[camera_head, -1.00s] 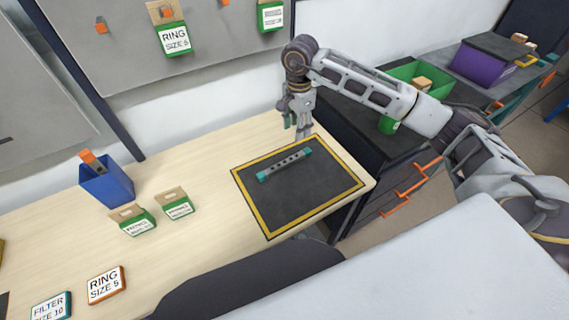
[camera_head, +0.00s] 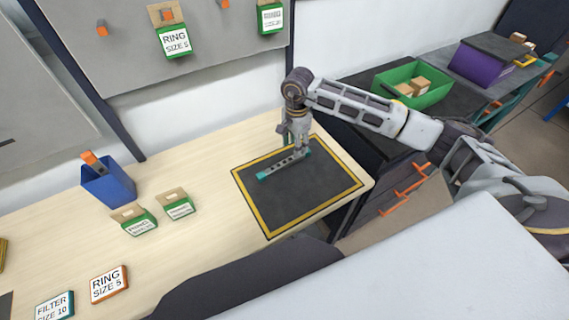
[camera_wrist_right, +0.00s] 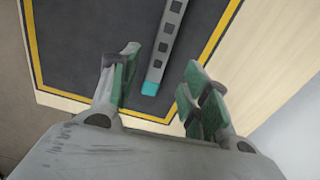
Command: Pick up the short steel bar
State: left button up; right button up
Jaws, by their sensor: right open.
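The short steel bar (camera_head: 283,165) lies on the black mat (camera_head: 305,195) with a yellow border. It is grey with a row of dark square holes and teal ends. My right gripper (camera_head: 296,143) is above the bar's far right end and hides part of it in the head view. In the right wrist view the bar (camera_wrist_right: 166,50) runs between the open fingers of the right gripper (camera_wrist_right: 158,88), with its teal tip level with them. The fingers are apart and hold nothing. My left gripper is not in view.
A blue bin (camera_head: 108,185) and two small green-labelled boxes (camera_head: 180,205) stand left of the mat. Label blocks (camera_head: 108,285) lie at the front left. A green crate (camera_head: 412,85) stands on the dark cabinet at right. The wood around the mat is clear.

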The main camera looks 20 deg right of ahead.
aim_at(293, 158)
jog(key=shift+f, duration=0.5)
jog(key=shift+f, duration=0.1)
jog(key=shift+s+a+f+p, duration=0.1)
jog(key=shift+f+p, duration=0.15)
jog(key=shift+f, duration=0.25)
jog(key=shift+s+a+f+p, duration=0.1)
jog(key=shift+f+p, duration=0.1)
jog(key=shift+f, duration=0.25)
jog(key=shift+f+p, duration=0.3)
jog(key=shift+f, duration=1.25)
jog(key=shift+c, duration=0.2)
jog(key=shift+w, duration=0.1)
grip_shut()
